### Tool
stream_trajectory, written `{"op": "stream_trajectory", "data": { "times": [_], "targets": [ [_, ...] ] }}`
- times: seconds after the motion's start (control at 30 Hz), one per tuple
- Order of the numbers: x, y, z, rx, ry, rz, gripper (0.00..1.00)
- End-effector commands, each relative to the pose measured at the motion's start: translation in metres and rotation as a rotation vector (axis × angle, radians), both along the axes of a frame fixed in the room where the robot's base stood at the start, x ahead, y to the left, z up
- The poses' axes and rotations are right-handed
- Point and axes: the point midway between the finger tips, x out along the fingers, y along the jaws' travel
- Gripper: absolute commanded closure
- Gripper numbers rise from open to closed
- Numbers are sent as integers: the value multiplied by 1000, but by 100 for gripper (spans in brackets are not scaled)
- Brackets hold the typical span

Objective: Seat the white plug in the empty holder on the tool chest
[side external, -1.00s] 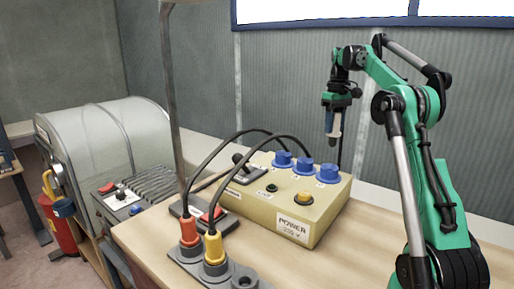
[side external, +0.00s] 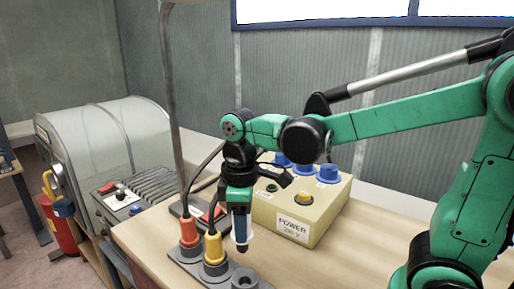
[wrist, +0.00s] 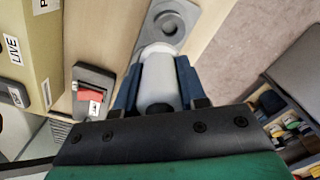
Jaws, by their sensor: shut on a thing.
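The white plug (wrist: 159,80) is upright between the blue fingers of my gripper (side external: 238,218), which is shut on it. In the side view only the plug's pale lower end (side external: 242,246) shows below the fingers. The empty holder (side external: 244,280) is the near round socket of a grey strip on the wooden top. The plug hangs above and a little behind it, apart from it. In the wrist view the holder's round opening (wrist: 169,24) lies just beyond the plug.
An orange plug (side external: 189,233) and a yellow plug (side external: 213,248) with black cables stand in the neighbouring sockets, close left of my gripper. A beige power box (side external: 318,222) with blue connectors stands behind. The wooden top (side external: 345,262) is clear on the right.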

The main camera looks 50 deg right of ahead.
Motion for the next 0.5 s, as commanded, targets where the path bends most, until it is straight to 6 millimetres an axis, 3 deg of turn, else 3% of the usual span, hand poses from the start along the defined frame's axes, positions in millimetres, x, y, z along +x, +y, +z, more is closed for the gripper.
{"op": "stream_trajectory", "data": {
  "times": [0.13,0.5],
  "targets": [
    [-11,11,-8,0,0,45,100],
    [-11,11,-32,0,0,47,100]
  ]
}}
